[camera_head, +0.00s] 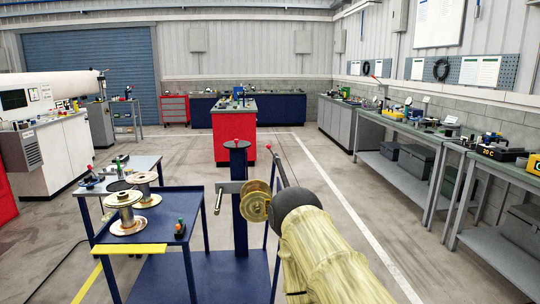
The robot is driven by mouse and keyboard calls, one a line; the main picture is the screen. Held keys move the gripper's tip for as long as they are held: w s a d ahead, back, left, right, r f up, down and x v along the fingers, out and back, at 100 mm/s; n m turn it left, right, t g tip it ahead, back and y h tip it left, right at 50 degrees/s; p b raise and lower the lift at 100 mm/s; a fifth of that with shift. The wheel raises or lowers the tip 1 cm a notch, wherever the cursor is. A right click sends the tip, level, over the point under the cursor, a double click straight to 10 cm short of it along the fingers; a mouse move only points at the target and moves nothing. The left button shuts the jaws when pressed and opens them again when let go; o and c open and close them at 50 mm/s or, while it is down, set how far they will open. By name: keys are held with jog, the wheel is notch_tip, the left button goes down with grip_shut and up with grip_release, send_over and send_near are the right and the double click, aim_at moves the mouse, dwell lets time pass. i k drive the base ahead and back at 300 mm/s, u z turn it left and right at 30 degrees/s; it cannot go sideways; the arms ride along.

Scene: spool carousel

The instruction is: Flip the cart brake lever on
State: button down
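The cart is blue, with a tray (172,206) at left and a lower deck (215,277). A dark upright post (239,213) carries a brass spool (256,201) and a grey bar with a hanging handle (230,188). A small red knob (237,140) shows at the post's top. I cannot tell which part is the brake lever or how it is set. My arm reaches in from the lower right, ending in a dark rounded joint.
Two metal spools (125,212) (144,189) stand on the tray, with a small dark block (180,229) near its front right. A small table (128,167) stands behind. A red cabinet (233,135) stands farther back. Workbenches (398,176) line the right wall; the floor between is clear.

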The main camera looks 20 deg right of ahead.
aim_at(268, 146)
jog(key=k, duration=0.4)
jog(key=z, duration=0.7)
jog(key=i, duration=0.8)
jog(key=z, duration=0.6)
jog(key=i, duration=1.05)
jog(key=u, duration=1.05)
jog(key=i, duration=0.65)
jog(key=u, duration=0.8)
